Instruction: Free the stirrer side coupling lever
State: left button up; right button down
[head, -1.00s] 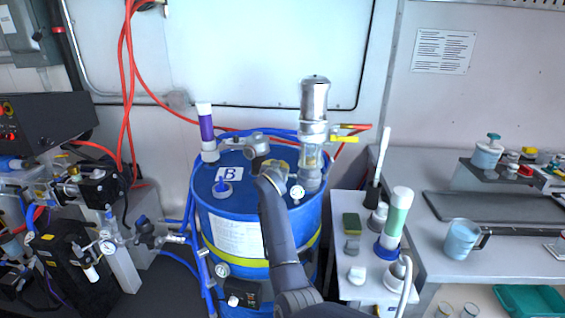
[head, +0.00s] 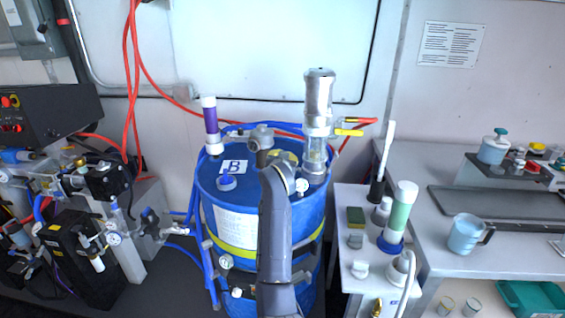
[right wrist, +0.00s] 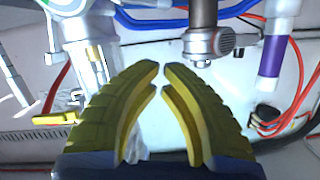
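The blue drum (head: 232,200) marked B stands in the middle, with a grey stirrer coupling (head: 262,134) on an upright shaft at its top. In the right wrist view the coupling (right wrist: 205,42) is a grey metal collar beyond the fingers, with a small round stub with a reddish ring (right wrist: 226,42) on its right side. I cannot tell whether this stub is the lever. My right gripper (right wrist: 161,68) has yellow fingers with a narrow empty gap between the tips. It is apart from the coupling. In the head view it is mostly hidden behind my arm. My left gripper is not in view.
A clear-and-metal pump column (head: 318,110) with a yellow-handled valve (head: 349,132) stands at the drum's right rear. A purple-banded cylinder (head: 211,122) stands at its left rear. Red hoses (head: 136,70) hang behind. A side table (head: 345,198) with bottles is on the right.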

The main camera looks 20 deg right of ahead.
jog(key=x, duration=0.9)
jog(key=shift+w+d+r, duration=0.3)
jog(key=shift+d, duration=0.05)
jog(key=shift+w+a+f, duration=0.1)
jog(key=shift+a+f, duration=0.05)
jog(key=shift+f, duration=0.35)
jog(key=shift+w+a+f, duration=0.1)
jog(key=shift+f, duration=0.45)
jog(key=shift+a+f, duration=0.2)
jog(key=shift+f, duration=0.7)
